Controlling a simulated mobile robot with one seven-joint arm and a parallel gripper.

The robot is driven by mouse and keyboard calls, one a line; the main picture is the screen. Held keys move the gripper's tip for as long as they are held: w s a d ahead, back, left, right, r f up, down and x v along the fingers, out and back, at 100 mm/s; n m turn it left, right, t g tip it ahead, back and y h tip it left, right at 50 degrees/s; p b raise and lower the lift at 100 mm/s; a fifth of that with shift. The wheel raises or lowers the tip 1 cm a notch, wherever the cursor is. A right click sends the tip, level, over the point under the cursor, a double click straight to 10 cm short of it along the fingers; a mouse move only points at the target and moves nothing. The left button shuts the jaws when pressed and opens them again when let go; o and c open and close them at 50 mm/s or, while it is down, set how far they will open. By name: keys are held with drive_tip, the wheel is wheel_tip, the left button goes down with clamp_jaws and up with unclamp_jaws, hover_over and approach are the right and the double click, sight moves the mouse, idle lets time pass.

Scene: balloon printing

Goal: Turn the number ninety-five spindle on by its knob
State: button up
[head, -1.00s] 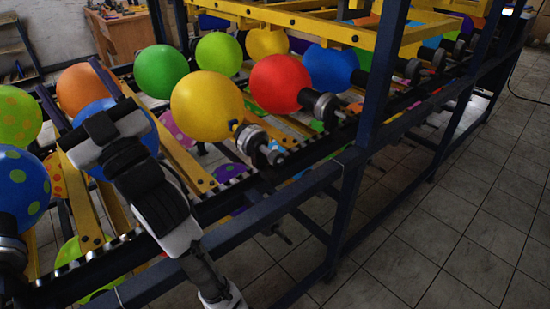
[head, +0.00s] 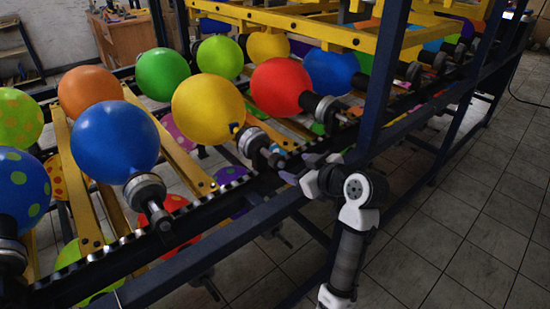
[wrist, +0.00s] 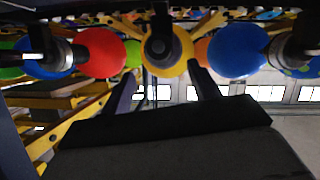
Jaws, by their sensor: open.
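Several balloons sit on spindles along the rack. No spindle number is legible, so I cannot tell which is number ninety-five. The yellow balloon (head: 206,106) has a grey spindle (head: 251,140) with a small knob end (head: 275,159) pointing at my gripper. My gripper (head: 296,168) is open and empty, just to the right of that knob and apart from it. In the wrist view, the same spindle (wrist: 158,47) faces me, ahead of and between the spread fingers (wrist: 162,74). The yellow balloon (wrist: 181,64) is partly hidden behind it.
The blue balloon's spindle (head: 146,191) is to the left and the red balloon's spindle (head: 325,110) to the right. A dark upright post (head: 377,85) stands right of my gripper. A dark rail (head: 230,235) runs below. The tiled floor (head: 455,205) at right is clear.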

sight(280, 161)
drive_tip(key=p+x, duration=0.2)
drive_tip(key=x, duration=0.9)
drive_tip(key=c, duration=1)
drive_tip(key=shift+r, duration=0.1)
